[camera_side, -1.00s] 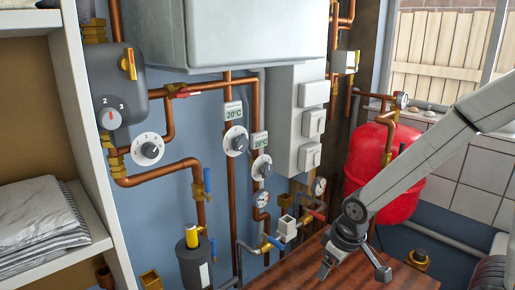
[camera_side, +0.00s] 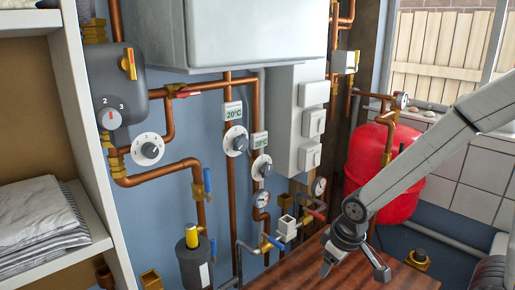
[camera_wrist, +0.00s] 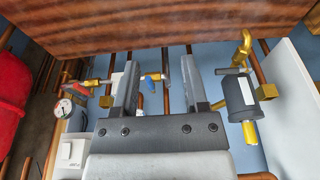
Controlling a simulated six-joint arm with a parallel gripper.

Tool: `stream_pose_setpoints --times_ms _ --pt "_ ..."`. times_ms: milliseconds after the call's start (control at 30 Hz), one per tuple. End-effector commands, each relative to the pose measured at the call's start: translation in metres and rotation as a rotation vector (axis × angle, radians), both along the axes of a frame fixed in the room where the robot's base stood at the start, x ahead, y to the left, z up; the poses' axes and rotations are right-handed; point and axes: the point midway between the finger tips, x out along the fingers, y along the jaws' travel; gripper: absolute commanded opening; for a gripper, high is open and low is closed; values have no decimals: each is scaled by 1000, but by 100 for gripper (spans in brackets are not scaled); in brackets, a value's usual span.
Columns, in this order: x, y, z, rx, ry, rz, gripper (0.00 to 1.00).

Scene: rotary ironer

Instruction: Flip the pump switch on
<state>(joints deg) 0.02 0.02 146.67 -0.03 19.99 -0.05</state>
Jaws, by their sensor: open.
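My gripper (camera_side: 354,268) is open and empty, low above the brown wooden surface at the lower right of the side view. In the wrist view its two fingers (camera_wrist: 160,75) stand apart with nothing between them. A grey panel (camera_side: 287,130) on the wall, up and left of my gripper, carries white switches: top (camera_side: 314,93), middle (camera_side: 313,123) and bottom (camera_side: 309,156). I cannot tell which control is the pump switch.
Copper pipes (camera_side: 231,180), blue-handled valves (camera_side: 207,181), dials (camera_side: 149,149) and a dark cylinder (camera_side: 192,262) crowd the wall. A red tank (camera_side: 367,155) stands behind my arm. The wooden surface (camera_side: 300,275) is bare. A shelf (camera_side: 85,225) holds folded cloth (camera_side: 35,222).

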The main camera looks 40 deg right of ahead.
Motion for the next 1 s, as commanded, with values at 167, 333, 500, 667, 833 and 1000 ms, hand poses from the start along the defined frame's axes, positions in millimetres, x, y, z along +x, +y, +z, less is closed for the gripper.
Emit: stream_pose_setpoints --times_ms 167,333,500,667,833,1000 --pt "8 -7 0 -15 -25 16 0" --pt "27 -25 2 -62 -94 68 0" --pt "58 -57 6 -148 -205 159 0" --pt "87 -93 12 -255 -320 268 0" --pt "113 -132 20 -382 -433 394 0" --pt "132 -170 28 -515 -534 517 0"
